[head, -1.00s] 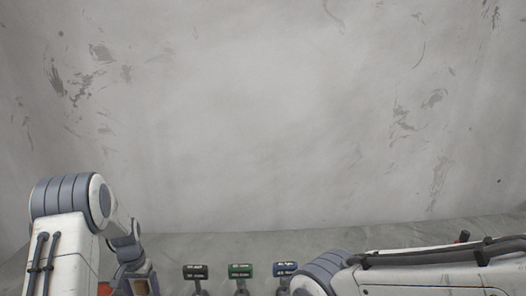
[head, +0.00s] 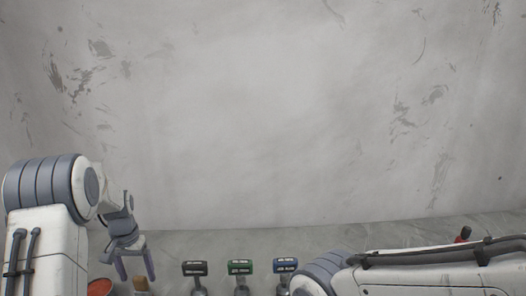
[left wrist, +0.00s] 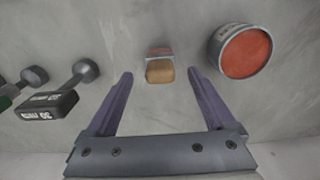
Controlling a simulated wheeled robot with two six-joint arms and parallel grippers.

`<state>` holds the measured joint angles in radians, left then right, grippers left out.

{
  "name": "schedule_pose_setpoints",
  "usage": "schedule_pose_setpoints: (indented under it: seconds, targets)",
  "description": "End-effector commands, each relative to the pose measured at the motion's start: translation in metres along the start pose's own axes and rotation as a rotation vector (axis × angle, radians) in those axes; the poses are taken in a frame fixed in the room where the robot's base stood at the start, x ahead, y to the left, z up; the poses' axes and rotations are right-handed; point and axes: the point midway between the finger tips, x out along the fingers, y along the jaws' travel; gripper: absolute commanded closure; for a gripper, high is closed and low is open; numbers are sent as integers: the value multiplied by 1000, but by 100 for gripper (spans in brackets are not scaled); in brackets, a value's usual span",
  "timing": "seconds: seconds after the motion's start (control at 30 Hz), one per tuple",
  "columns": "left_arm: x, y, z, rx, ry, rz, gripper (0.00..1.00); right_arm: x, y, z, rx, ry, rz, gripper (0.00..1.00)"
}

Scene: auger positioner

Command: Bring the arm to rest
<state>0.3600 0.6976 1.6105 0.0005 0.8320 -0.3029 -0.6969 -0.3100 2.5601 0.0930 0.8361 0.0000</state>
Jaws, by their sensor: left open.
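My left arm comes in from the left in the head view, bent at a large grey joint. My left gripper (head: 136,268) is open and empty, with its fingers pointing down. In the left wrist view its two purple-grey fingers (left wrist: 160,82) stand wide apart. A small tan-topped block (left wrist: 160,70) shows between and beyond the fingertips, apart from both; it shows in the head view too (head: 141,285). My right arm lies across the lower right of the head view, and its gripper is out of view.
A round container with a red-orange inside (head: 99,287) is left of the tan block. Three labelled handles stand in a row: black (head: 194,268), green (head: 241,267) and blue (head: 285,265). A bare grey wall rises behind.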

Motion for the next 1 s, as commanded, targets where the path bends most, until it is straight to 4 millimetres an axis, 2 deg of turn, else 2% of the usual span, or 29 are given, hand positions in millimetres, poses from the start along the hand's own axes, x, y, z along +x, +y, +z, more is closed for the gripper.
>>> schedule_pose_setpoints:
  seconds: [0.1, 0.13, 0.2, 0.5, 0.77, 0.8, 0.83, 0.87, 1.0]
  targets:
    - [-23, 0, -1, 0, 4, -1, 12, 8, 1, 0, 0, 0, 0, 0]
    - [-26, 0, 0, 0, 2, -1, 12, 7, 0, 0, 0, 0, 0, 0]
    - [-7, 1, 2, 0, -10, 3, 12, -1, 0, 0, 0, 0, 0, 0]
    - [51, 0, 2, 0, -7, 2, 12, -17, -1, -1, 1, 0, 0, 0]
    - [92, 0, 1, 0, -4, 1, 12, -28, -2, -2, 1, 0, 0, 0]
    - [102, 0, 1, 0, -4, 1, 12, -23, -2, -2, 1, 1, 0, 0]
    - [91, 0, 0, 0, 2, -1, 12, -30, -2, -2, 1, 0, 0, 0]
    - [89, 0, -1, 0, 5, -2, 12, -22, -2, -1, 1, 0, 0, 0]
    - [69, 0, -1, 0, 4, -1, 12, -12, -1, -1, 1, 0, 0, 0]
